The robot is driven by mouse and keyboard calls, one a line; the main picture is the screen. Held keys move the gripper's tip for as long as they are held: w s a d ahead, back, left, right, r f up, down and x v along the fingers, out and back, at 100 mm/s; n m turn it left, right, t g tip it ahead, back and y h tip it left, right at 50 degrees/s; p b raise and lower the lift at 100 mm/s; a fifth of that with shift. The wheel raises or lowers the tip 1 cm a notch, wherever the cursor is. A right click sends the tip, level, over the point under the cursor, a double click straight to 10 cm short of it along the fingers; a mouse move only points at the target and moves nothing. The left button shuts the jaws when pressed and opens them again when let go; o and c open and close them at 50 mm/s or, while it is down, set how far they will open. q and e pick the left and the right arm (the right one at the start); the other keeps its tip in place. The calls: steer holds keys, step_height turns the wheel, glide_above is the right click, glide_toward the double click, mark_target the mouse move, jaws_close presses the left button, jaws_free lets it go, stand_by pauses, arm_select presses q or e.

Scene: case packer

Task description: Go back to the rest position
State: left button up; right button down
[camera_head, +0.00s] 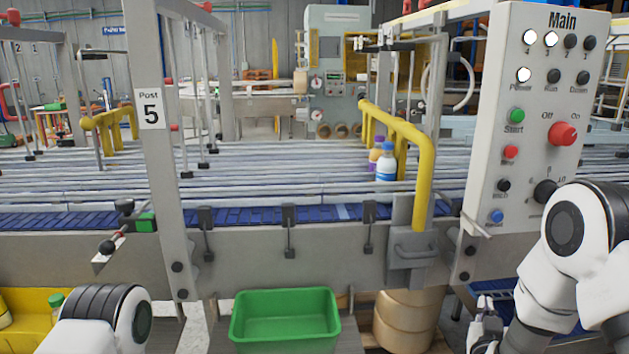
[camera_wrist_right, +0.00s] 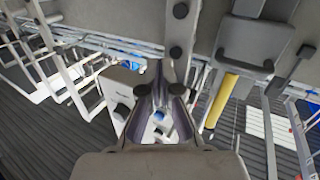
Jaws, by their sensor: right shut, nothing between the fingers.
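My right gripper (camera_head: 487,322) hangs low at the right of the head view, below the control panel and in front of the machine's lower frame. It is small and partly cut off by the bottom edge there. In the right wrist view the right gripper's fingers (camera_wrist_right: 160,92) are shut with nothing held between them. My left arm shows only as a white and black joint at the lower left of the head view; its gripper is out of view.
The Main control panel (camera_head: 536,115) stands close above my right arm. A blue conveyor (camera_head: 260,216) crosses ahead, with bottles (camera_head: 386,164) behind a yellow guard rail (camera_head: 424,165). A green bin (camera_head: 285,318) sits below, and a yellow crate (camera_head: 28,330) is at lower left.

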steer(key=s+a+f+n+g+y, duration=0.1)
steer(key=s+a+f+g+y, duration=0.2)
steer(key=s+f, duration=0.8)
steer(key=s+a+f+n+g+y, duration=0.25)
steer(key=s+f+g, duration=0.35)
steer(key=f, duration=0.9)
steer(key=s+a+f+g, duration=0.2)
steer(key=s+g, duration=0.1)
steer(key=s, duration=0.6)
steer(key=s+a+f+g+y, duration=0.1)
steer(key=s+a+f+g, duration=0.1)
steer(key=s, duration=0.8)
steer(key=shift+s+a+f+g, duration=0.3)
steer(key=shift+f+g, duration=0.35)
steer(key=shift+g, duration=0.45)
steer(key=shift+a+y, duration=0.1)
steer(key=shift+y, duration=0.15)
